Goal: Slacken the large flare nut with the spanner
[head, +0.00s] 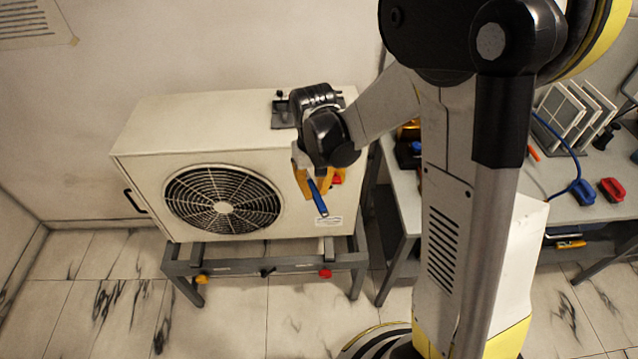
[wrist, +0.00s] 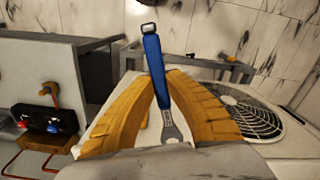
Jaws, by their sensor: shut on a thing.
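My gripper (head: 313,180) is in front of the right part of the white fan unit (head: 140,170) in the head view. Its yellow fingers are shut on a spanner (head: 317,197) with a blue handle. In the wrist view the spanner's blue handle (wrist: 153,60) points up and away between the fingers (wrist: 161,88). Its grey open-ended head (wrist: 170,130) is on the near side of the fingers. The spanner looks clear of other things, but I cannot tell its exact gap to the unit. I cannot make out the large flare nut in either view.
The fan unit stands on a grey metal stand (head: 230,265). A grey bench (head: 400,195) is to its right, with a red piece (head: 611,189) and a blue piece (head: 582,192) on it.

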